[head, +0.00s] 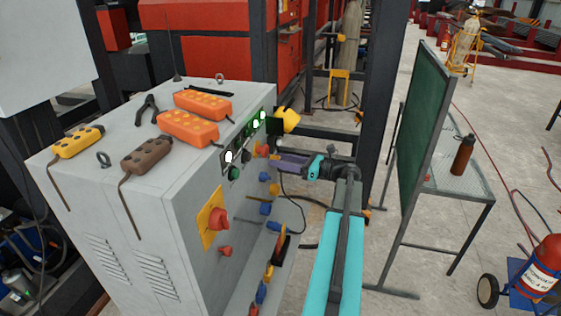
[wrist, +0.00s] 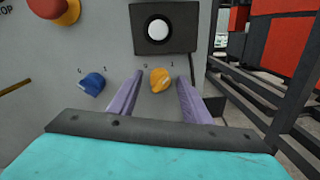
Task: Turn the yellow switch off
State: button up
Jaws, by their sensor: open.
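The yellow switch (wrist: 160,79) is a small rotary knob on the grey panel, with small marks above it to the left and right. Its exact turn position is hard to tell. My gripper (wrist: 156,84) is open in the wrist view, with one purple finger on each side of the switch. I cannot tell whether either finger touches it. In the head view my gripper (head: 277,160) reaches the front of the grey cabinet (head: 130,205) from the right. The switch is hard to make out there beside the fingertips.
A blue switch (wrist: 92,84) sits left of the yellow one. A dark-framed white lamp (wrist: 158,29) is above. A red emergency button (wrist: 47,6) is at upper left. Orange remotes (head: 188,128) lie on the cabinet top. A green board (head: 430,135) stands right of my arm.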

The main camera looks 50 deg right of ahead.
jog(key=c, duration=1)
jog(key=shift+c, duration=0.2)
jog(key=shift+f+n+b, duration=0.1)
jog(key=shift+n+b, duration=0.2)
jog(key=shift+f+n+y+b, duration=0.1)
jog(key=shift+n+y+b, duration=0.15)
jog(key=shift+n+b, duration=3.8)
jog(key=shift+f+n+y+b, duration=0.1)
jog(key=shift+n+y+b, duration=0.15)
jog(key=shift+n+b, duration=3.75)
jog(key=shift+n+p, duration=0.9)
jog(key=shift+n, duration=0.15)
